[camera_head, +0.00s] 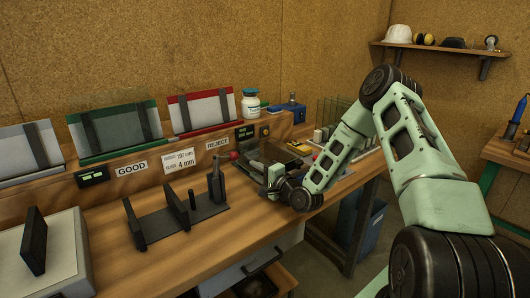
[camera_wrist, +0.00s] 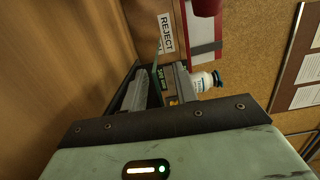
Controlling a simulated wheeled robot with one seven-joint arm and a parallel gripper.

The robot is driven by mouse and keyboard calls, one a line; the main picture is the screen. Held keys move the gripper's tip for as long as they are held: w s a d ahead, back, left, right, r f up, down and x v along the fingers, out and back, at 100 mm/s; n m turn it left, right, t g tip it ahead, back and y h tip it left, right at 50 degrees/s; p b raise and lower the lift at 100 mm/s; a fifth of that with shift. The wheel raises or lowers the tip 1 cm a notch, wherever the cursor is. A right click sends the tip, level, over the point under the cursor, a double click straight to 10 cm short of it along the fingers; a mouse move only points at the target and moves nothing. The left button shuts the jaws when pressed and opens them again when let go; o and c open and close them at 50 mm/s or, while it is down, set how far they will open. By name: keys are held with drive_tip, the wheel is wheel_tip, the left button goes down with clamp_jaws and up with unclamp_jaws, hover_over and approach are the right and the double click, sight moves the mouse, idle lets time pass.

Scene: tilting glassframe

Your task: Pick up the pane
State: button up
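Several thin clear panes show in the camera_head view, and which one the task means I cannot tell. A group of clear panes (camera_head: 331,111) stands upright at the back right. A large pane (camera_head: 121,124) leans in the green-edged rack above the GOOD label, and another rack (camera_head: 202,109) with a red edge stands above REJECT.
A dark slotted stand (camera_head: 178,214) is on the bench left of my gripper, near a red knob (camera_head: 234,155). A pale block with a dark upright plate (camera_head: 62,252) is at front left. A white bottle (camera_head: 251,104) stands on the ledge.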

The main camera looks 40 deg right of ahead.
drive_tip(key=shift+w+a, duration=0.15)
drive_tip(key=shift+w, duration=0.85)
clamp_jaws()
drive_tip(key=shift+r, duration=0.1)
wheel_tip(320, 180, up, 10)
drive_tip(key=shift+f+b, duration=0.1)
drive_tip(key=shift+b, duration=0.3)
